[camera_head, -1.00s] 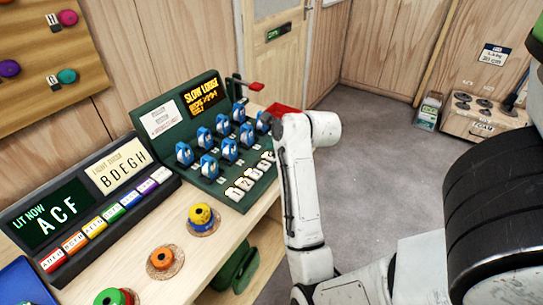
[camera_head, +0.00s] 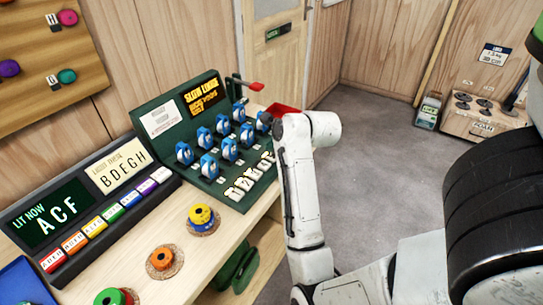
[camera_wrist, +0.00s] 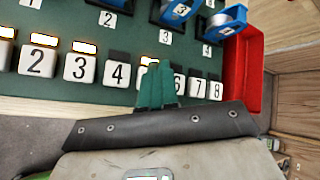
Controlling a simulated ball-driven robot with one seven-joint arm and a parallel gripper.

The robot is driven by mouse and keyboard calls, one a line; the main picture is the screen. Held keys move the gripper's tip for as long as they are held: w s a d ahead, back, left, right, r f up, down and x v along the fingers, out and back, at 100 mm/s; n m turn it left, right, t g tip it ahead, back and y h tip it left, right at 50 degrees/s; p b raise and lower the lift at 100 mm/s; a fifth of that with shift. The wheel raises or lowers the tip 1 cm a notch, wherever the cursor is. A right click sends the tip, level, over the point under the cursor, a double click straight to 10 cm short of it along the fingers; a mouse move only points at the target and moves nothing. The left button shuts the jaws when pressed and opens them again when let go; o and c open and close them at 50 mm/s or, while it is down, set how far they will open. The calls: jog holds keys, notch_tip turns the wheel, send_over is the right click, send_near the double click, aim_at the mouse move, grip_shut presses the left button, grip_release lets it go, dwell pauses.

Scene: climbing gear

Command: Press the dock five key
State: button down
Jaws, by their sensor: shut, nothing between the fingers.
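In the wrist view, a row of white numbered keys runs along the front of the green console (camera_wrist: 100,18). Keys 2 (camera_wrist: 36,62), 3 (camera_wrist: 79,69), 4 (camera_wrist: 117,74), 6 (camera_wrist: 180,84), 7 (camera_wrist: 198,88) and 8 (camera_wrist: 216,91) show. My gripper (camera_wrist: 155,85) is shut and empty, its teal fingers between keys 4 and 6. They hide the dock five key; whether they touch it I cannot tell. A lit orange bar (camera_wrist: 149,60) shows just behind the fingertips. In the head view, the console (camera_head: 262,188) stands at the bench's far end; my fingers are hidden there.
Blue docks (camera_head: 229,149) stand in rows behind the keys. A red tray (camera_wrist: 243,70) lies right of the console. A second panel with coloured keys (camera_head: 112,212) and several round spools (camera_head: 201,214) sit on the bench to the left.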

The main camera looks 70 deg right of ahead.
jog(key=shift+f, duration=0.4)
jog(key=shift+f+b, duration=0.5)
dwell(0.6)
jog(key=shift+r, duration=0.15)
jog(key=shift+r+p, duration=0.8)
jog(key=shift+p, duration=0.15)
notch_tip(320, 180, up, 6)
jog(key=p, duration=0.5)
jog(key=shift+p, duration=0.4)
dwell(0.8)
